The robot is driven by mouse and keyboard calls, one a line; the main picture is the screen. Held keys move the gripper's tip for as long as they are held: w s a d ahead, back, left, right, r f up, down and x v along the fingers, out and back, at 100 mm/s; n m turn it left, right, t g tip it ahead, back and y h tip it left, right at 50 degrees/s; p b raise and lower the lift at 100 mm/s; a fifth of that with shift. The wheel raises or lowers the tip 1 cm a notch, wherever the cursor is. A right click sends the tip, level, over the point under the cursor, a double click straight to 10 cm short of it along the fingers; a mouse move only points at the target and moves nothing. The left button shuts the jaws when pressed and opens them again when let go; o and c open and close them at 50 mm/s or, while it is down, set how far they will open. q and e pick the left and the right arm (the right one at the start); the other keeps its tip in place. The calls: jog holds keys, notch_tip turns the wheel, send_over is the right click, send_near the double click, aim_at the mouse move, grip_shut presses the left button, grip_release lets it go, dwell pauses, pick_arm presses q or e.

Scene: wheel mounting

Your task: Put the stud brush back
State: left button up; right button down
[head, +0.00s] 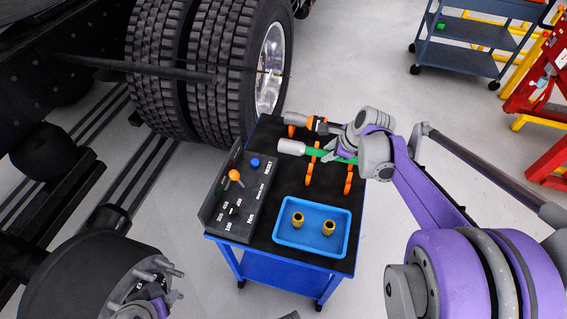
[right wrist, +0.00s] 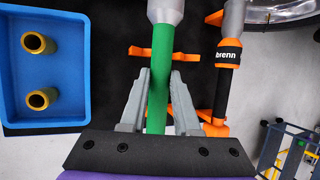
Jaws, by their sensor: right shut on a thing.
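The stud brush has a green handle (head: 316,152) and a pale grey cylindrical head (head: 291,147) pointing left. My right gripper (head: 338,154) is shut on the green handle over the far part of the cart top. In the right wrist view the handle (right wrist: 161,70) runs between the two grey fingers. An orange holder (head: 310,170) stands under the brush, with another orange holder (head: 348,180) to its right. I cannot tell whether the brush touches them.
A blue tray (head: 283,240) with two brass sockets (head: 298,219) sits at the cart's front. A black tool marked "brenn" (right wrist: 229,70) lies beside the brush. A control box (head: 235,205) lines the cart's left side. Truck tyres (head: 200,70) stand behind.

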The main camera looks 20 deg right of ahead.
notch_tip(320, 180, down, 10)
jog(key=shift+r+b, duration=0.15)
jog(key=shift+b, duration=0.55)
jog(key=c, duration=0.6)
grip_release()
jog(key=shift+c, duration=0.2)
